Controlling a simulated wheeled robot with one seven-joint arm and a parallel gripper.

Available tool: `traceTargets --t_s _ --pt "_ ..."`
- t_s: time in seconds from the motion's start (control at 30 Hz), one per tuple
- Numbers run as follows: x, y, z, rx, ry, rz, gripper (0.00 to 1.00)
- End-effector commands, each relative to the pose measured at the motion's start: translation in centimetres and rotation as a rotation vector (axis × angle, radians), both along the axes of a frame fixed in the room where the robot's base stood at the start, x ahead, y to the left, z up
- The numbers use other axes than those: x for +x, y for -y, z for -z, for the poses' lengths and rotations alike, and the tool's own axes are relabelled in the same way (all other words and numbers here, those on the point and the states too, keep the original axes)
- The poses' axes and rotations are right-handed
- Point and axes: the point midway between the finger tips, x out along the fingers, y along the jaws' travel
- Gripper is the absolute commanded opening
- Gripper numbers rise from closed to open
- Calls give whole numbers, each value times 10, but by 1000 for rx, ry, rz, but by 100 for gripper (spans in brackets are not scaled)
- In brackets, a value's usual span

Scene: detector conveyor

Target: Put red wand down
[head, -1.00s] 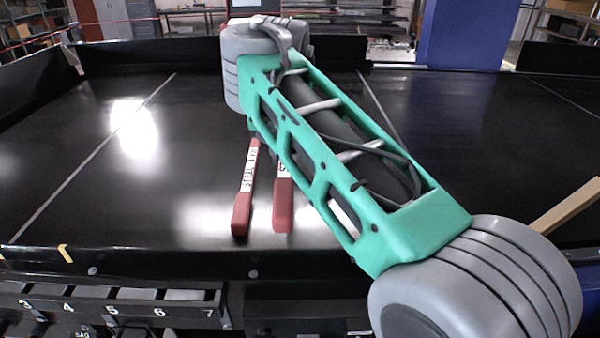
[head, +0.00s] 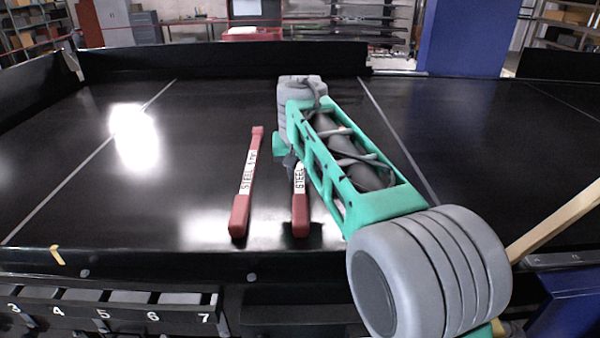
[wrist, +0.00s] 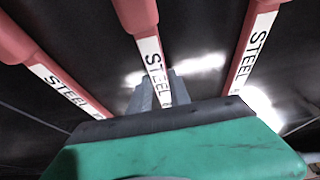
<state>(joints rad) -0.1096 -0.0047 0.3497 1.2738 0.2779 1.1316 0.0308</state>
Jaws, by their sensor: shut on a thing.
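Red wands with white "STEEL" labels lie on the black belt. In the wrist view, my gripper (wrist: 158,92) is shut on the middle wand (wrist: 150,50), its grey fingers on either side of the labelled part. The same wand shows in the head view (head: 300,208), its red end toward me and its far part hidden by my arm. Another wand (head: 244,190) lies to its left, apart from it; it appears on the right in the wrist view (wrist: 250,50). A third wand (wrist: 50,75) is on the left in the wrist view. I cannot tell whether the held wand touches the belt.
The black belt (head: 90,195) has wide free room to the left. A numbered slotted rack (head: 120,298) sits below its near edge. A dark wall (head: 220,60) bounds the far side, and a blue pillar (head: 460,35) stands behind at right.

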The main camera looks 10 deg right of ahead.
Motion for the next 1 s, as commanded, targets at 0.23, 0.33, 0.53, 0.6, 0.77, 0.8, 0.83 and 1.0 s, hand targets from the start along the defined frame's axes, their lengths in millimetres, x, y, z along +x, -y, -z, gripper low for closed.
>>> traceTargets --t_s 0.23,0.33,0.53,0.6,0.77,0.8,0.83,1.0 --pt "0 0 3 -1 -1 0 29" --pt "0 0 3 -1 -1 0 37" --pt "0 0 3 -1 -1 0 45" --pt "0 0 3 -1 -1 0 45" --pt "-1 -1 -4 0 0 -1 45" --pt "-3 -1 -10 -1 2 0 45" --pt "-5 -1 -15 -1 3 0 45" --pt "-21 -6 -56 0 3 -1 45"
